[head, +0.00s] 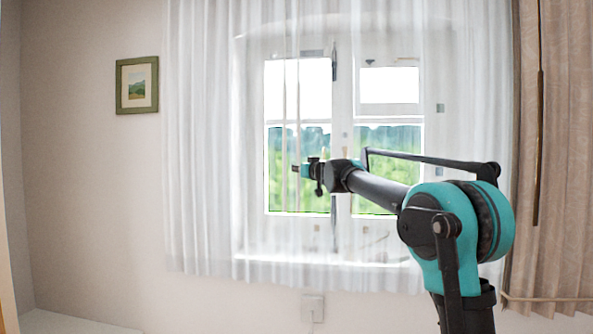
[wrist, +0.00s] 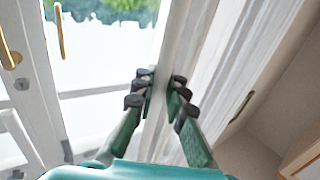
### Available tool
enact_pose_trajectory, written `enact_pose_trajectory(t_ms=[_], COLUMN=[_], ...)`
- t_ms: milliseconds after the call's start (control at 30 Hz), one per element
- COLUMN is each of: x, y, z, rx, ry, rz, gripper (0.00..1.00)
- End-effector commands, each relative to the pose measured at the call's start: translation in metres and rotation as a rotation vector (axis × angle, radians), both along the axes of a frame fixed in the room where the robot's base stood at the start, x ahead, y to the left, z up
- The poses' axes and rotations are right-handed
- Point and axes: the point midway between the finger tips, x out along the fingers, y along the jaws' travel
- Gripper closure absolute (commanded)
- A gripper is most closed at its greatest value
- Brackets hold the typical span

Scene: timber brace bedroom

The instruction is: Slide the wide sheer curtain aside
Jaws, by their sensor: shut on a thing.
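The wide sheer curtain (head: 200,150) is white and see-through. It hangs in folds across the window in the head view, from the left wall part to near the beige drape. My gripper (head: 300,168) is in front of the window's left pane in the head view. In the wrist view my gripper (wrist: 160,88) is shut on a narrow white fold of the sheer curtain (wrist: 176,45), with a finger on each side. More folds hang to the right of the fingers. The curtain's top is out of view.
A white-framed window (head: 342,200) stands behind the curtain; its brass handle (wrist: 59,30) shows in the wrist view. A thick beige drape (head: 560,130) hangs at the right. A green-framed picture (head: 137,85) is on the left wall. A socket (head: 312,307) sits below the curtain.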

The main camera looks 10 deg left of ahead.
Motion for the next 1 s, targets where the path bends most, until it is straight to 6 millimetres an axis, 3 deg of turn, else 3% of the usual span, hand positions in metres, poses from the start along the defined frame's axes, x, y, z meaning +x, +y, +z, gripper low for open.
enact_pose_trajectory(t_ms=[267,1000], x=[-0.001,-0.011], y=[-0.061,-0.324], z=[0.0,0.0], rx=[0.0,0.0], ry=[0.0,0.0], rz=[-0.007,-0.007], gripper=[1.0,1.0])
